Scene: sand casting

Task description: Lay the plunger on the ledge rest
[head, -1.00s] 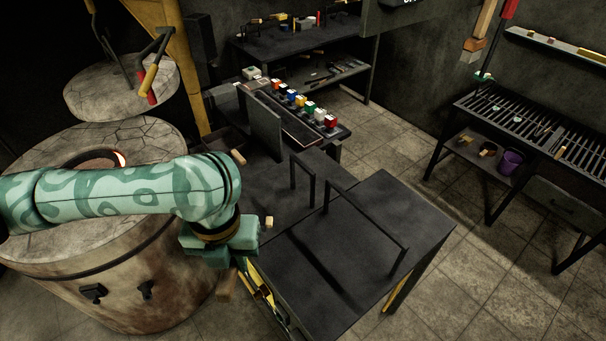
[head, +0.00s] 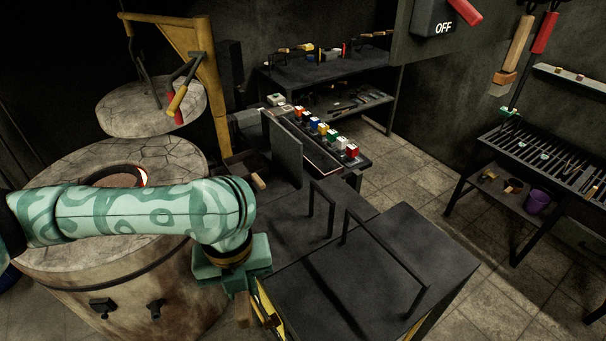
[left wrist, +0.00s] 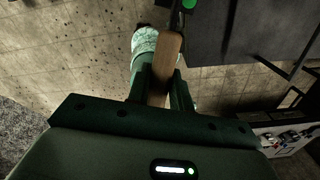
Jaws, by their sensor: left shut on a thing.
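My left gripper (head: 240,292) points down beside the dark table. It is shut on a wooden handle (head: 243,312). The handle (left wrist: 168,55) also shows between the two fingers in the left wrist view, with a dark part and a bright green spot at its far end. The rest of the tool is hidden, so I cannot tell for sure that it is the plunger. A narrow ledge (head: 583,82) with small items on it runs along the right wall; I cannot tell whether this is the ledge rest. My right gripper is not in view.
The dark table (head: 410,245) has black rails (head: 388,252) standing on it. The round furnace (head: 120,280) is at the left, under my left arm. A slatted bench (head: 545,152) stands at the right, with a purple bucket (head: 537,202) below. The floor between is clear.

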